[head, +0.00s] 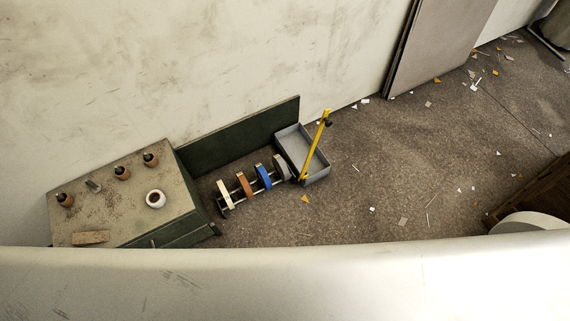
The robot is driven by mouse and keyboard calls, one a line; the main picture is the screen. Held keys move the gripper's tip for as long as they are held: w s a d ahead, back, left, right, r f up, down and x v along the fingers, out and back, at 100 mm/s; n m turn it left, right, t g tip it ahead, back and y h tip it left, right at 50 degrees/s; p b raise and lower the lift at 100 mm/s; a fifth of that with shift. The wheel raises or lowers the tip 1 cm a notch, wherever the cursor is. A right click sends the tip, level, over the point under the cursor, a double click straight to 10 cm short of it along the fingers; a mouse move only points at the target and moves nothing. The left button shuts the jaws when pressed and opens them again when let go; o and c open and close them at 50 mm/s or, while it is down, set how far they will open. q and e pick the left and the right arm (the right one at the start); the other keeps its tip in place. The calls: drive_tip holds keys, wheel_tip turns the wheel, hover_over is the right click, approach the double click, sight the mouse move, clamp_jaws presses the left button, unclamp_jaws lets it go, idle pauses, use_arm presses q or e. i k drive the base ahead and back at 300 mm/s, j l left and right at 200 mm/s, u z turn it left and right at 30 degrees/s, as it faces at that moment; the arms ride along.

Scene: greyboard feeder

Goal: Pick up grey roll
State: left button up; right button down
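The grey roll (280,168) appears at the right end of a dark rack (226,203) that stands low beside the bench. A blue roll (263,176), an orange-brown roll (243,185) and a cream roll (224,194) stand upright in a row to its left, with gaps between them. The grey roll is close to the left side of a grey tray (319,177), and I cannot tell whether they touch. Neither of my grippers is in view.
A yellow bar (320,135) rises across the tray. A grey panel (435,45) leans at the wall. Scraps litter the open floor to the right. A pale surface fills the bottom.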

sight(283, 169)
drive_tip(key=i+l+u, duration=0.1)
drive_tip(key=u, duration=0.3)
drive_tip(key=i+l+u, duration=0.1)
drive_tip(key=l+u, duration=0.25)
drive_tip(key=i+l+u, duration=0.1)
drive_tip(key=u, duration=0.3)
